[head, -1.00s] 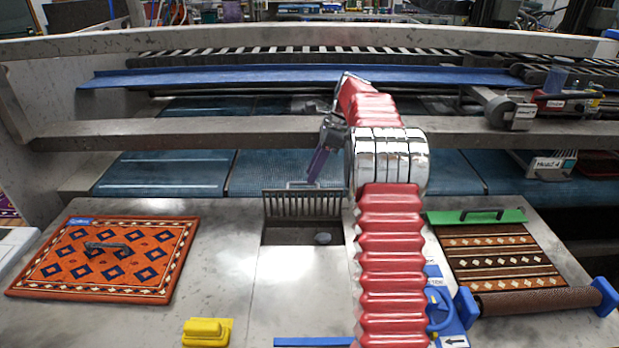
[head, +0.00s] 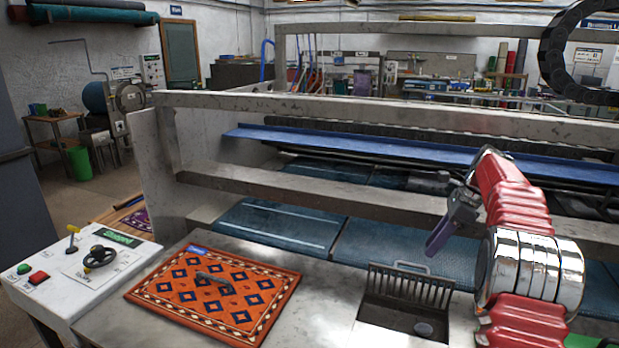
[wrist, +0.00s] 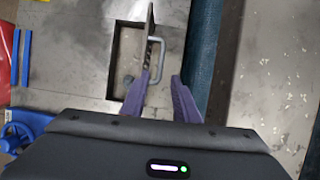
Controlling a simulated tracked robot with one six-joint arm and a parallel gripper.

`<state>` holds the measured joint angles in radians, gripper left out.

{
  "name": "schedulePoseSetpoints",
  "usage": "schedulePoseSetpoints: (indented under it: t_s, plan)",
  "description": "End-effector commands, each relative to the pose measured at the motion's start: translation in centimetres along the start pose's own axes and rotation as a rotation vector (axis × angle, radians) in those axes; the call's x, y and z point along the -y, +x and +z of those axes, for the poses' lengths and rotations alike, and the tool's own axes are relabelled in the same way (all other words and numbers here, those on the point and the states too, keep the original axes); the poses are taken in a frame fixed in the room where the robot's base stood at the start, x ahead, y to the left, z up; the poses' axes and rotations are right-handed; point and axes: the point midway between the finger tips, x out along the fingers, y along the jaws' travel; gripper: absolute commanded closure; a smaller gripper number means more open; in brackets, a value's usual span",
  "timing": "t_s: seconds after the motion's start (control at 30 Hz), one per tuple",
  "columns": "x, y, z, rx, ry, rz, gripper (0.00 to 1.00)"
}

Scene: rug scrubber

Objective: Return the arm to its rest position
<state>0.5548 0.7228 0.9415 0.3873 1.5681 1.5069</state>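My red, ribbed arm (head: 518,205) with chrome rings reaches up at the right of the head view. My gripper (head: 436,240) hangs from its end on the left side, with purple fingers pointing down and left. A slotted grate (head: 410,288) with a grey handle stands tilted up at the back of a square opening. In the wrist view the grate's handle (wrist: 160,62) lies beyond the fingertips, and the fingers appear clear of it.
A white control box (head: 75,270) with a handwheel stands at far left. Grey rails (head: 330,195) and blue belts (head: 285,228) lie behind.

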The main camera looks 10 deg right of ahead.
Motion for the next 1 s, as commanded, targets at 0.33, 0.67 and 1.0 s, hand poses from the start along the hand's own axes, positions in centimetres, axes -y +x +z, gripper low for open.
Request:
schedulePoseSetpoints:
  t_s: [0.33, 0.67, 1.0]
  plan:
    - [-3.4, -1.8, 3.7, -0.044, -0.188, -0.032, 0.72]
    - [-8.5, -3.3, 7.5, -0.105, -0.437, -0.066, 0.72]
    - [-14.3, -4.2, 10.3, -0.171, -0.697, -0.094, 0.72]
